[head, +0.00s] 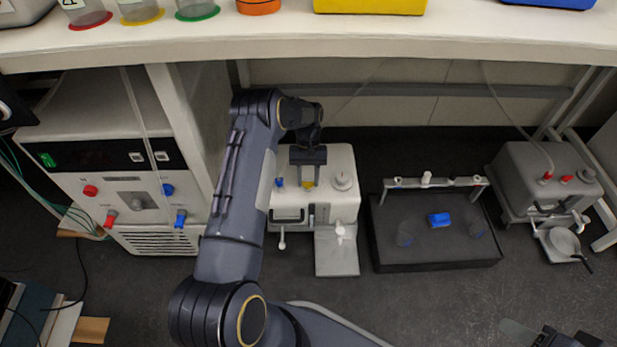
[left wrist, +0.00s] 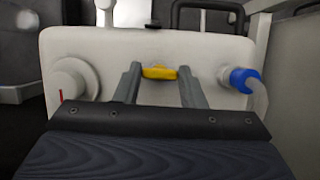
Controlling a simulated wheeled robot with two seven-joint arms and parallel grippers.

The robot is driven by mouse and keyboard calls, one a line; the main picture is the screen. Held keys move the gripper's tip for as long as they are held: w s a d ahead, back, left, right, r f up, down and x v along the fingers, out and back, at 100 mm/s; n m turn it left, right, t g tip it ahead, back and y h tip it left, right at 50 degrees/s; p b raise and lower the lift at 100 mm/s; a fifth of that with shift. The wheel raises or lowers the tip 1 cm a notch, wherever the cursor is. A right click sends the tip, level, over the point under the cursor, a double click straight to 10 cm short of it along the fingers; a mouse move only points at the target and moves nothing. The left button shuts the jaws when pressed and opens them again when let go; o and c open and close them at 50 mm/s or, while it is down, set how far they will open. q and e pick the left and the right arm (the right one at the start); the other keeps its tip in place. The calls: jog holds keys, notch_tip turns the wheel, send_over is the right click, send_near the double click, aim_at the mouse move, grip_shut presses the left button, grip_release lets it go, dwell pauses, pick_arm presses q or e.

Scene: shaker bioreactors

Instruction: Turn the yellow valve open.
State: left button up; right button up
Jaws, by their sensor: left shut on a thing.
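The yellow valve (left wrist: 160,72) sits on top of a white box-shaped device, between a round white knob (left wrist: 76,80) and a blue fitting (left wrist: 243,80) with a tube. My left gripper (left wrist: 160,76) has its two grey fingers on either side of the yellow valve and is shut on it. In the head view, my left gripper (head: 308,180) reaches down over the white device (head: 340,205), and only a little of the yellow valve (head: 308,184) shows below it. Part of my right arm is at the lower right edge of the head view; its fingers are not clear.
A grey control unit (head: 110,200) with red and blue fittings stands at left. A black shaker platform (head: 435,262) and another grey device (head: 530,170) stand at right. A white shelf (head: 450,40) with colored containers runs above my left gripper.

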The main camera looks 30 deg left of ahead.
pick_arm(q)
jog(key=shift+n, duration=0.3)
jog(key=o, duration=1)
jog(key=p+v, duration=0.2)
jog(key=v, duration=0.5)
jog(key=shift+a+r, duration=0.15)
jog(key=shift+r, duration=0.2)
